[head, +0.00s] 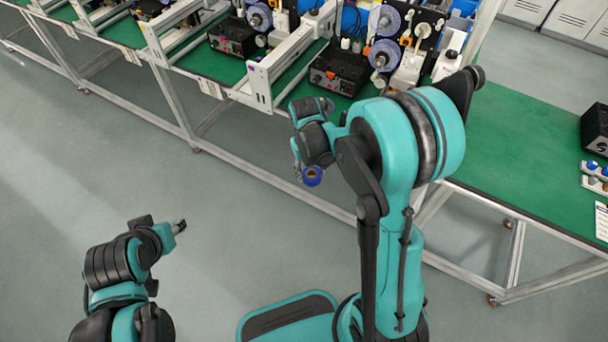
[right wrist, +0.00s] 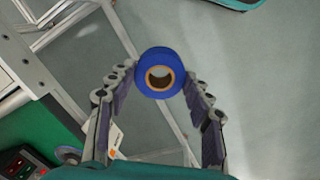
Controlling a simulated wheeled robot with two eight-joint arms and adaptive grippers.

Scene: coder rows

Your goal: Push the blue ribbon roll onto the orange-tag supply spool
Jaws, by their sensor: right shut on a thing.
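The blue ribbon roll (head: 312,176) is a short blue cylinder with an orange-brown core and a dark centre hole. My right gripper (right wrist: 160,79) is shut on it, and the right wrist view shows the roll (right wrist: 160,56) between the fingertips. It hangs over the floor in front of the bench. A white card with an orange mark (right wrist: 115,138) shows beside the fingers in the right wrist view. A spool disc (right wrist: 68,155) is partly visible there. I cannot tell which spool the card belongs to. My left gripper (head: 179,226) is low over the floor, its jaws unclear.
Coder machines with pale spools (head: 384,55) stand along the back of the green bench (head: 500,150). A black control box (head: 338,70) and white rails (head: 270,80) stand before them. A dark box (head: 596,130) sits at the right end. The floor in front is clear.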

